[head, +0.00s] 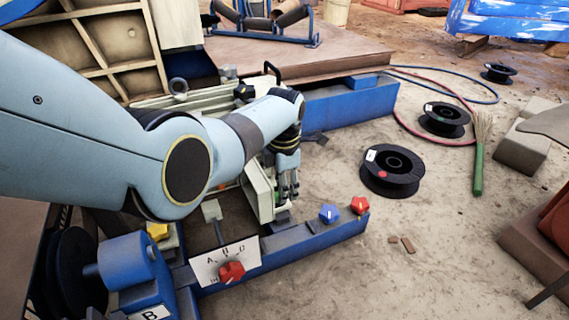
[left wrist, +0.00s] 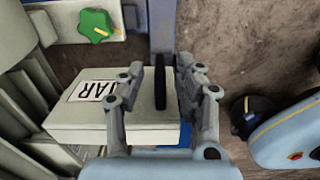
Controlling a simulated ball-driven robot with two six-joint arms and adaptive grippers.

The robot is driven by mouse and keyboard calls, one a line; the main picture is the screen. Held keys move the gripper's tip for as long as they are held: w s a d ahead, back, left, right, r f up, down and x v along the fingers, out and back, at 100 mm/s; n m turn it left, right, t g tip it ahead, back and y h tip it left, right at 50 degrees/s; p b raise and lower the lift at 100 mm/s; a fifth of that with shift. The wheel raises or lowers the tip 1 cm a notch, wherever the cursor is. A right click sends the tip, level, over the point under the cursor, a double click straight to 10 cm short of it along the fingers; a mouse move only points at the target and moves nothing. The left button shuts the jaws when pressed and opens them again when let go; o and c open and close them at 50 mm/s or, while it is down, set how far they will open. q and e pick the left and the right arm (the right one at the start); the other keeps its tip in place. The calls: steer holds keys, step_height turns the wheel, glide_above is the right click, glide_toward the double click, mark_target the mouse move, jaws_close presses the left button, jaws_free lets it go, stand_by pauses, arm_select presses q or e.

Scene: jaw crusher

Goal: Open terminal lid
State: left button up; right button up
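The terminal lid is most likely the cream cover (head: 258,194) that stands at the blue frame, partly behind my left gripper in the head view. In the left wrist view the cream cover (left wrist: 80,122) bears a white label with black letters and a thin black upright handle (left wrist: 160,84). My left gripper (head: 288,188) is at the cover's right side in the head view. In the left wrist view its two fingers (left wrist: 160,78) stand on either side of the black handle, open, with narrow gaps visible. My right gripper is in neither view.
A blue knob (head: 329,212), a red knob (head: 360,205) and another red knob (head: 231,271) sit along the near blue rail. A green knob (left wrist: 97,25) shows in the left wrist view. Black spools (head: 391,172) and a green-handled brush (head: 479,160) lie on the open ground at right.

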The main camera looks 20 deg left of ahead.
arm_select(q)
step_height(320, 180, up, 9)
stand_by(0.3)
